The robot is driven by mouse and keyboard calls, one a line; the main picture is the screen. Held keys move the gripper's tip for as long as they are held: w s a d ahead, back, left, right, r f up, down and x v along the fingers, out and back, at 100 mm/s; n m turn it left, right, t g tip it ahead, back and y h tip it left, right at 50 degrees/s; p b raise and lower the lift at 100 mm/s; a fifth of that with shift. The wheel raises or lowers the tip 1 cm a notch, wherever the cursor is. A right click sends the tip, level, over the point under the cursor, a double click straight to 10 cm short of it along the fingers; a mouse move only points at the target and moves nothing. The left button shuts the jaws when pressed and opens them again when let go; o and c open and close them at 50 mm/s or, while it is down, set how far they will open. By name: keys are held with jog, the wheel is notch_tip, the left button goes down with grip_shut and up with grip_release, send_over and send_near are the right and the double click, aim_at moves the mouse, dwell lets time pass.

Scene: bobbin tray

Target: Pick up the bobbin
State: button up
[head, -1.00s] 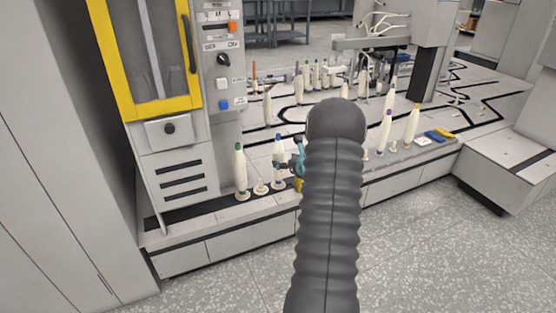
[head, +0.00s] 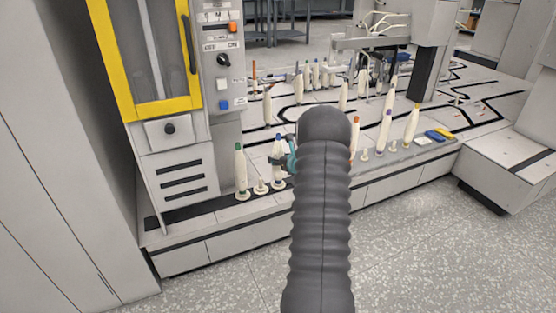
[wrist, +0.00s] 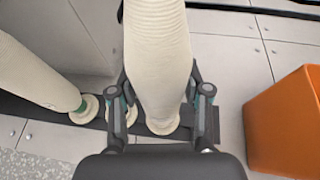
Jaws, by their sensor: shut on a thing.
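A cream bobbin with a blue tip (head: 277,143) stands upright near the front edge of the bench, left of my arm. In the wrist view, the cream bobbin (wrist: 158,60) fills the middle, and its lower end is near a pale round base. My gripper (head: 286,162) is at the bobbin's side in the head view. In the wrist view my gripper (wrist: 162,95) has one finger on each side of the bobbin and is shut on it. I cannot tell whether the bobbin is clear of its base.
A green-tipped bobbin (head: 240,170) stands close by on the left, beside an empty peg (head: 261,187). A grey cabinet with a yellow-framed door (head: 126,90) is left of these. An orange block (wrist: 285,122) is close on the right in the wrist view. Purple-tipped (head: 385,130) and other bobbins stand farther right.

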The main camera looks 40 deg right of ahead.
aim_at(282, 148)
jog(key=shift+r, duration=0.1)
jog(key=shift+r+p, duration=0.3)
jog(key=shift+r, duration=0.3)
jog(key=r, duration=0.1)
jog(key=r+p, duration=0.1)
jog(key=r, duration=0.1)
jog(key=shift+s+d+r+p, duration=0.1)
jog(key=shift+d+r+p, duration=0.15)
jog(key=shift+p, duration=0.05)
jog(key=s+d+r+p, duration=0.3)
jog(key=d+r, duration=0.3)
jog(key=d, duration=0.4)
jog(key=shift+s, duration=0.65)
